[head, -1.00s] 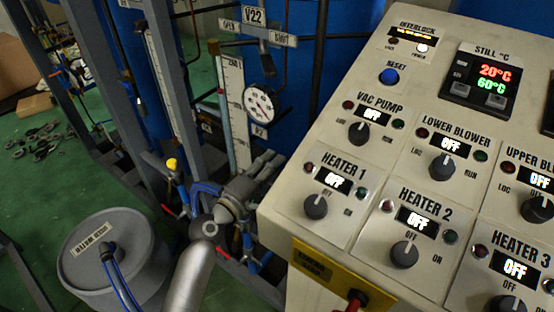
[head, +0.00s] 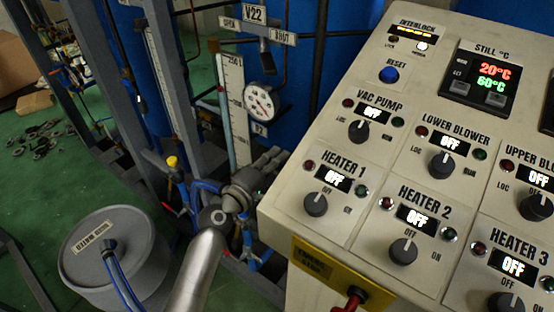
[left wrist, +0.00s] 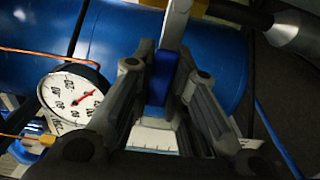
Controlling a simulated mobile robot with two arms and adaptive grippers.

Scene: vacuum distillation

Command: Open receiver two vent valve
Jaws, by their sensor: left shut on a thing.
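My left gripper (head: 279,158) reaches up from the bottom in the head view, beside the console's left corner and below a dial gauge. I cannot tell whether this bar is the vent valve's lever. A blue tank (left wrist: 130,38) lies behind the fingers. In the head view a label V22 (head: 255,14) sits above a valve with OPEN and SHUT tags, and its dark lever (head: 264,52) points down. My right gripper is not in view.
The sloped console (head: 385,150) with knobs and displays fills the right. The dial gauge (head: 261,101) is beside a white level scale (head: 235,110). A grey drum (head: 110,255) with blue hoses stands at lower left. Frame posts (head: 167,75) and pipes crowd the left.

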